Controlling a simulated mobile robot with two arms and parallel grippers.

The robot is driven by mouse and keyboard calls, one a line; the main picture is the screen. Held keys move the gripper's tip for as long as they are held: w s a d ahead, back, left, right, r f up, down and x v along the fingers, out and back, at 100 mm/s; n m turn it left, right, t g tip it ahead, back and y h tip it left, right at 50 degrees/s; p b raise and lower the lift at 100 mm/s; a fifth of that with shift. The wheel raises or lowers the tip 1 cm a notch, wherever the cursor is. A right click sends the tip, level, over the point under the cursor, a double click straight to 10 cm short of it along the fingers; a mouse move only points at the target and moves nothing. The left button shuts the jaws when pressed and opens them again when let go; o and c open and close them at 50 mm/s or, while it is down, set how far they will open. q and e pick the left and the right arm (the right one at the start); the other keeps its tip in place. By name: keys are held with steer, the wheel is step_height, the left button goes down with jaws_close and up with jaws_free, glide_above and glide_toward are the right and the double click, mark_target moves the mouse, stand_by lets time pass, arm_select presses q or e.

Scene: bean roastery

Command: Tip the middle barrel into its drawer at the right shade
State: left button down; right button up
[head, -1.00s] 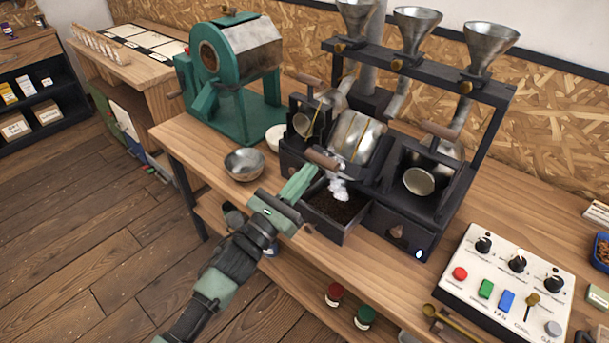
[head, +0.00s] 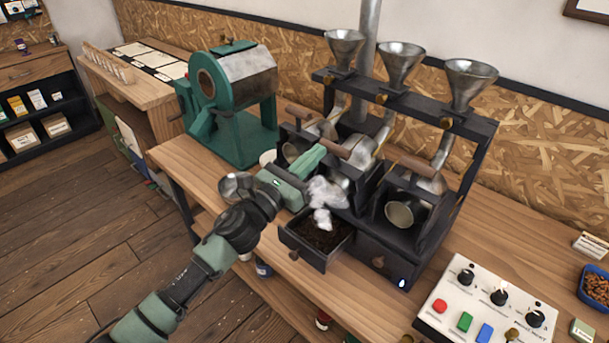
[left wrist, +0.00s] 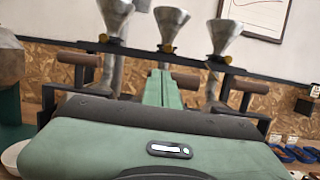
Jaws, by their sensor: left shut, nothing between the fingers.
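The middle barrel (head: 339,181) is mostly hidden behind my left gripper and white smoke. Its wooden handle (head: 337,148) is up, level with the handles on either side; it also shows in the left wrist view (left wrist: 187,81). The open drawer (head: 304,258) below holds dark brown beans (head: 320,235), with smoke above them. My left gripper (head: 318,154) is shut and empty, its fingertips right by the middle handle; whether they touch it I cannot tell. In the left wrist view its fingers (left wrist: 160,88) point at the rack. My right gripper is not in view.
The left barrel (head: 293,152) and right barrel (head: 400,213) flank the middle one, below metal funnels. A green roaster (head: 230,100) and metal bowl (head: 237,186) stand left. A control panel (head: 475,295) with knobs and coloured buttons lies at the front right.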

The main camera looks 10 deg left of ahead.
mark_target(330, 142)
arm_select(q)
steer(key=b+x, duration=0.1)
steer(key=x, duration=0.4)
steer(key=shift+d+r, duration=0.1)
steer(key=shift+d, duration=0.05)
steer(key=shift+b+x, duration=0.5)
steer(key=shift+x, duration=0.35)
